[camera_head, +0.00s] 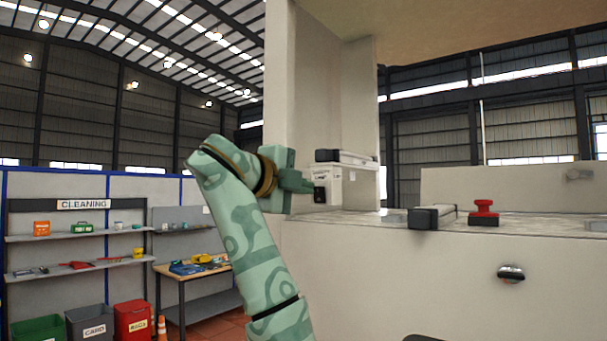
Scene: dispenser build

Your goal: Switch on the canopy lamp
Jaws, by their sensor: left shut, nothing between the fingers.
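A small white switch box (327,177) with dark lettering that seems to read LAMP is on the pale upright panel, left of centre. A black switch (320,193) shows at its lower left. My left gripper (309,187) is shut and empty, with its fingertips at the left edge of the box, beside the black switch. I cannot tell whether they touch it. The canopy (470,25) spreads overhead at the top right; no lamp shows on the part in view. My right gripper is not in view.
A black-ended bar (432,217) and a red knob-shaped piece (485,212) stand on the white counter (400,270). A round metal knob (511,273) sits on its front. Cleaning shelves (80,237), a workbench (195,266) and bins (133,318) are at the left.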

